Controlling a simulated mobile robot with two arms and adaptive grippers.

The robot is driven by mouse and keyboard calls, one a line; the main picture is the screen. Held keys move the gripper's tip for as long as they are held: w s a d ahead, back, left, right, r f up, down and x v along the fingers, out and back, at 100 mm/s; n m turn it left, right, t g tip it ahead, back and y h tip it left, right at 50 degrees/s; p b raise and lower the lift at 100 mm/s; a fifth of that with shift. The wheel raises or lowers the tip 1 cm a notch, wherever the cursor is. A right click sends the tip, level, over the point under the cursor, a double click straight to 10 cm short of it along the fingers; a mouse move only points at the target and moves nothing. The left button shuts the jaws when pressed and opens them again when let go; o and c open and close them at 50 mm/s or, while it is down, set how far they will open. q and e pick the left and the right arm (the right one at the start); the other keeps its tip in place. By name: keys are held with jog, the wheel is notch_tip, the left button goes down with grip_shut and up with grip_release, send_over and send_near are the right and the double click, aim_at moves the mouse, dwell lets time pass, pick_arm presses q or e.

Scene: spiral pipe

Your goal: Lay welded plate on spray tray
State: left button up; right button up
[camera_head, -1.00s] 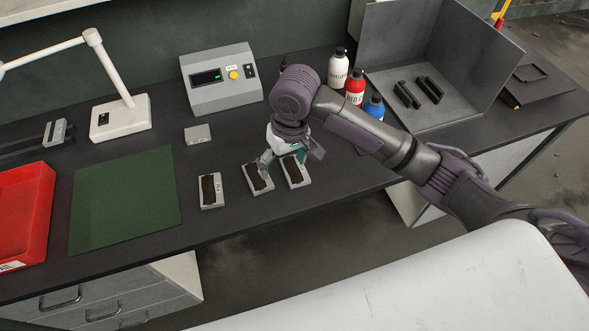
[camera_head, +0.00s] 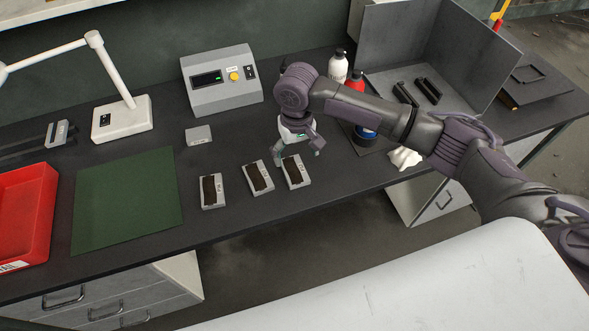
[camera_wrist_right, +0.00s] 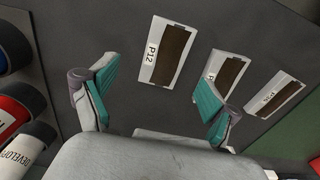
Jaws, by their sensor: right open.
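Three small pale plates with brown strips lie in a row on the dark bench: a left one (camera_head: 212,190), a middle one (camera_head: 258,178) and a right one (camera_head: 296,172). In the right wrist view the plate marked P12 (camera_wrist_right: 168,54) lies nearest the space between the fingers. My right gripper (camera_head: 298,155) is open and empty, above and just behind the right plate. Its teal finger pads also show in the right wrist view (camera_wrist_right: 156,80). A grey open-fronted booth (camera_head: 460,62) stands at the back right, with two dark pieces inside. I cannot tell which surface is the spray tray. My left gripper is out of view.
Bottles, including a white one (camera_head: 338,66) and a red one (camera_head: 354,84), stand behind my right arm. A white crumpled item (camera_head: 405,158) lies near the front edge. A green mat (camera_head: 125,200), red bin (camera_head: 22,225) and control box (camera_head: 222,80) are further left.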

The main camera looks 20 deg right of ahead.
aim_at(294, 169)
jog(key=f, duration=0.2)
jog(key=f+p, duration=0.1)
jog(key=shift+s+a+f, duration=0.15)
jog(key=shift+a+f, duration=0.15)
jog(key=shift+f, duration=0.7)
jog(key=shift+r, duration=0.1)
grip_shut()
